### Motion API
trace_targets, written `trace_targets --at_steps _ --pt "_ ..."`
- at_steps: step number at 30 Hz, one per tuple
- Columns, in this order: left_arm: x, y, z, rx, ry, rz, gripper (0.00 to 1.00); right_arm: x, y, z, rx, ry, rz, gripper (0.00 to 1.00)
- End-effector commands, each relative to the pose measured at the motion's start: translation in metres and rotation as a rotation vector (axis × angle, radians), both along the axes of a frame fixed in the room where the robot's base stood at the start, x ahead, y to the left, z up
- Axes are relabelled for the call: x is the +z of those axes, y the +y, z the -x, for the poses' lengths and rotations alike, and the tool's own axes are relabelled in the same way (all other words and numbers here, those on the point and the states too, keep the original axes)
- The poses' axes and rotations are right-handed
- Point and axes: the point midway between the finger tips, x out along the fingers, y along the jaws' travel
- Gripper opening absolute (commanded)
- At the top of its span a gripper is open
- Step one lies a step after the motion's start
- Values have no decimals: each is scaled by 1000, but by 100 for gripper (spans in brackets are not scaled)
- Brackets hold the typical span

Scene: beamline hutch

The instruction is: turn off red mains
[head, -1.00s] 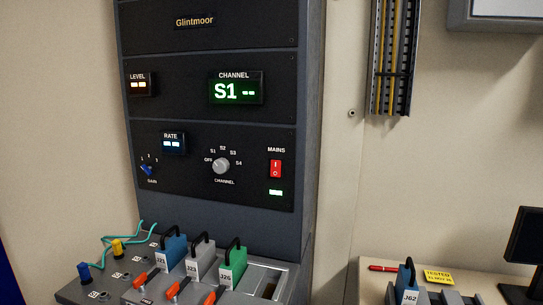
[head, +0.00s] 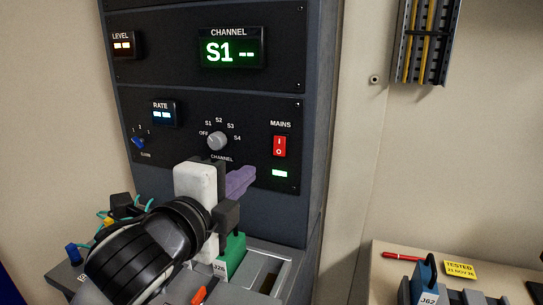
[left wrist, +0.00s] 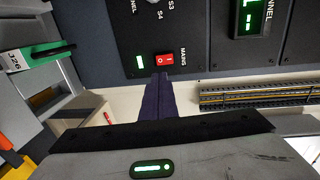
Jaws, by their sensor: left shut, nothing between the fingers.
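The red mains rocker switch (head: 279,146), marked I and O, sits under the MAINS label on the black rack panel. A green lamp (head: 279,173) glows below it. In the left wrist view the mains switch (left wrist: 165,59) is just beyond my fingertips, with the lit green lamp beside it. My left gripper (head: 245,177) is shut and empty, its purple fingers pointing at the panel, below and left of the switch in the head view. The fingers (left wrist: 155,82) also show in the left wrist view. I cannot tell whether they touch the panel. My right gripper is not in view.
The channel knob (head: 217,141) and gain knob (head: 138,142) are left of the switch. Below, a green plug block (head: 235,250) stands partly behind my arm. A side bench holds a blue block (head: 426,275) and a red pen (head: 403,256).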

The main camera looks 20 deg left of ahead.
Motion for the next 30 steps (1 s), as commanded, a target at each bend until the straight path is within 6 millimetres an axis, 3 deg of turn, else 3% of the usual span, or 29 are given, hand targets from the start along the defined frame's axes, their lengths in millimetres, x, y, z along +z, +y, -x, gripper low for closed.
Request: trace_targets --at_steps 5,18,24,30 --pt "-5 0 -26 2 1 3 0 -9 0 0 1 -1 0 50" --pt "-13 -4 -113 0 2 2 0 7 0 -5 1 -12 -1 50" --pt "-16 -4 -131 0 1 2 0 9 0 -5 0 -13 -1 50" --pt "-17 -5 -135 0 0 2 0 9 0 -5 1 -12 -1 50"
